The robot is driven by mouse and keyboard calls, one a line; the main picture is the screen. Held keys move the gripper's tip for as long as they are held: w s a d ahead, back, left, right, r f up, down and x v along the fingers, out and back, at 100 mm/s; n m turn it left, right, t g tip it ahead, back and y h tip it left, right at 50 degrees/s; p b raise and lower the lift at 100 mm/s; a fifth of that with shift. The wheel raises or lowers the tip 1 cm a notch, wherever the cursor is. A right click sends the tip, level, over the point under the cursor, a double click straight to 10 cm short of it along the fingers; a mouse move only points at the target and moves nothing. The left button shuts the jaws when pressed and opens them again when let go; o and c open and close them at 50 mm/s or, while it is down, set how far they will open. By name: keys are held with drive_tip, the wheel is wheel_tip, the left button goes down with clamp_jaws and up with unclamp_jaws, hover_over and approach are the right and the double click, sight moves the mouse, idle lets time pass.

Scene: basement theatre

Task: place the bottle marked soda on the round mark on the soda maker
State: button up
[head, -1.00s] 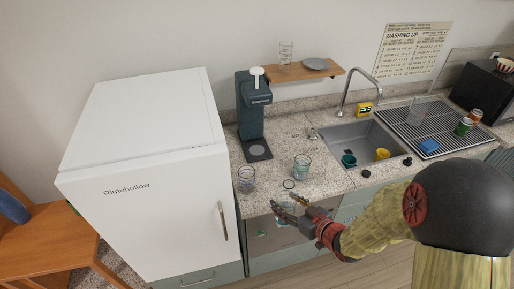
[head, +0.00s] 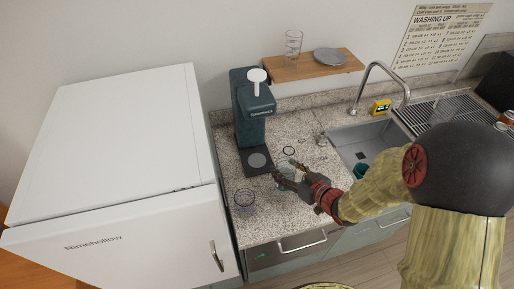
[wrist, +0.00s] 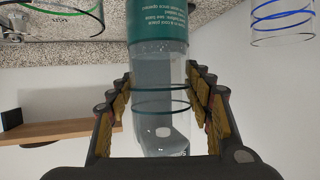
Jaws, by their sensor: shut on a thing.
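The soda maker (head: 254,108) is a dark teal machine on the counter. The round mark (head: 257,161) is a pale disc on its dark base plate. My gripper (head: 287,178) is shut on a clear bottle (head: 283,168), just right of and in front of the base plate, apart from the mark. In the wrist view the bottle (wrist: 160,75) is between both fingers and has dark rings. A teal area with small upside-down white text, apparently its label, shows at its upper end there. The word soda cannot be read. The bottle's base is hidden in the head view.
A clear ringed glass (head: 244,199) stands in front of the base plate. A glass with blue rings (wrist: 282,18) shows in the wrist view. A white fridge (head: 120,140) is left, the sink (head: 357,150) right. A wooden shelf (head: 290,70) hangs behind.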

drive_tip(key=r+x, duration=0.2)
drive_tip(key=x, duration=0.7)
drive_tip(key=w+a+r+b+x, duration=0.1)
drive_tip(key=x, duration=0.8)
drive_tip(key=shift+r, duration=0.35)
drive_tip(key=shift+w, duration=0.15)
drive_tip(key=shift+f+b, duration=0.2)
drive_tip(key=shift+b, duration=0.15)
drive_tip(key=o, duration=1.7)
drive_tip(key=shift+c, duration=0.2)
drive_tip(key=shift+o, duration=0.7)
drive_tip(key=shift+r, duration=0.1)
